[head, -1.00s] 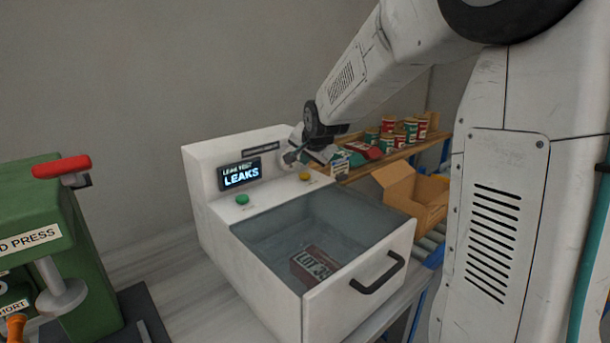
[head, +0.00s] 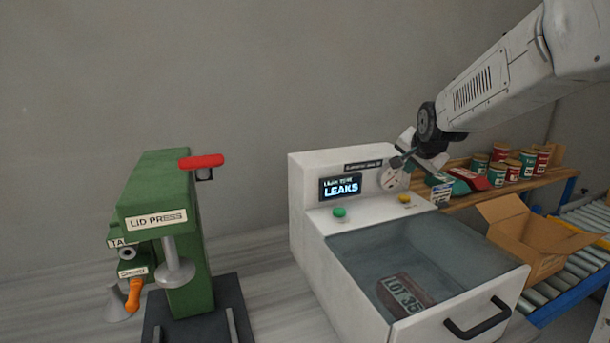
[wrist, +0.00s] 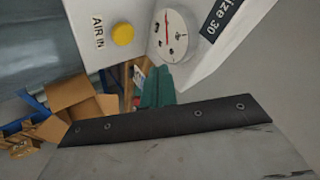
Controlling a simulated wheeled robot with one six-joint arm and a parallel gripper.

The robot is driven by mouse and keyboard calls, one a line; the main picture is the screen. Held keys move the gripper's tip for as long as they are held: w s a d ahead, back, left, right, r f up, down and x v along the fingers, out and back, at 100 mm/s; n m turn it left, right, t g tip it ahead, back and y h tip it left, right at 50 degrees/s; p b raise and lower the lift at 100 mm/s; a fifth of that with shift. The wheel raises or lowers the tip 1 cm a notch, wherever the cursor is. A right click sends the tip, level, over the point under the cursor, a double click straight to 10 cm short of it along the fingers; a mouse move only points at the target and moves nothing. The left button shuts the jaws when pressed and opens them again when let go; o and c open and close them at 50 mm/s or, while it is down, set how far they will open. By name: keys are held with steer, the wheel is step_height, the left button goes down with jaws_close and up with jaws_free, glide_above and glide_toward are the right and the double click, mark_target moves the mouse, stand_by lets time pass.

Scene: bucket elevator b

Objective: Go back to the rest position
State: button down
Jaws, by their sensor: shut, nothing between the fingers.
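My gripper (head: 402,158) is shut and empty at the end of my arm, in front of the gauge on the white leak tester (head: 308,205). It overlaps the round gauge (head: 390,178) in the head view, and I cannot tell whether it touches. In the wrist view the gauge (wrist: 172,35), its red needle and the yellow AIR IN button (wrist: 122,34) are close. A dark-edged grey plate fills the bottom of that view. The tester's screen (head: 341,188) reads LEAKS. A LOT 35 pack (head: 404,294) lies in its water tank.
A green lid press (head: 165,215) with a red handle stands left. An open cardboard box (head: 540,245) sits on the roller conveyor (head: 590,240) at right. Several cans (head: 505,165) stand on a wooden shelf behind. The wall above the press and tester is bare.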

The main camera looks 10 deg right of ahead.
steer(key=s+f+n+g, duration=0.1)
steer(key=s, duration=0.1)
steer(key=s+a+f+n+g, duration=0.1)
steer(key=s+f, duration=0.1)
steer(key=s+f+n+g, duration=0.1)
steer(key=s+f, duration=0.1)
steer(key=s, duration=0.1)
steer(key=shift+a+y, duration=0.3)
steer(key=shift+a, duration=0.1)
steer(key=s+a+n+g, duration=0.1)
steer(key=s+a, duration=0.1)
steer(key=s, duration=0.3)
steer(key=s+a+n+g, duration=0.1)
steer(key=s+a+n, duration=0.1)
steer(key=s, duration=0.3)
steer(key=s+a+n+g+y, duration=0.1)
steer(key=s, duration=0.4)
steer(key=shift+a+f+g, duration=0.25)
steer(key=shift+a+g, duration=0.05)
steer(key=shift+a, duration=0.1)
steer(key=s+a+n, duration=0.2)
steer(key=s, duration=0.7)
steer(key=s+a+n+g, duration=0.1)
steer(key=s+a+n, duration=0.1)
steer(key=s, duration=0.7)
steer(key=shift+a+r+n, duration=0.3)
steer(key=shift+a+r, duration=0.1)
steer(key=shift+a, duration=0.45)
